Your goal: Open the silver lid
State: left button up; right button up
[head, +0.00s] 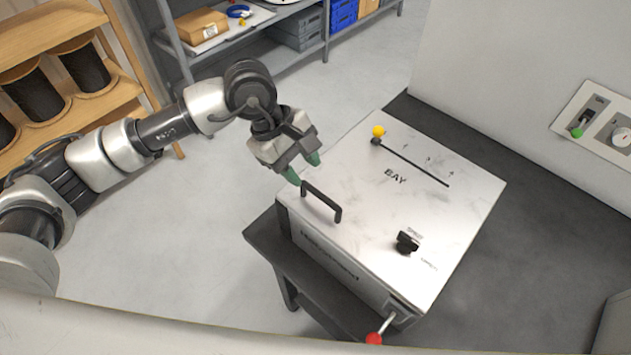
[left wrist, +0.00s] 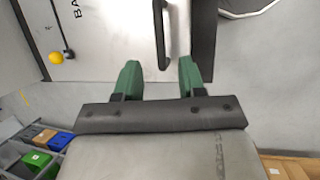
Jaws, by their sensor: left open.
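The silver lid (head: 400,215) is the flat, scuffed top of a box on a dark stand, and it lies shut. A black bar handle (head: 321,203) stands on its left side. The lid also shows in the left wrist view (left wrist: 110,30), with the handle (left wrist: 160,30) at the top middle. My left gripper (head: 303,169) is open, its green fingertips just beyond the handle's far end in the head view. In the left wrist view the handle's near end lies between the two fingertips (left wrist: 160,75); I cannot tell if they touch it. My right gripper is not in view.
The lid carries a black knob (head: 407,242), a slot with a yellow-balled lever (head: 378,131) and the word BAY. A red-balled lever (head: 374,338) sticks out at the box's front. A wall panel (head: 600,120) is at right, shelves (head: 250,30) behind. Floor at left is clear.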

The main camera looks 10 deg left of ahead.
aim_at(319, 193)
pick_arm(q)
jog(key=p+x, duration=0.1)
jog(key=x, duration=0.5)
jog(key=shift+d+f+p, duration=0.1)
jog(key=shift+f+p, duration=0.05)
jog(key=shift+p, duration=0.2)
grip_shut()
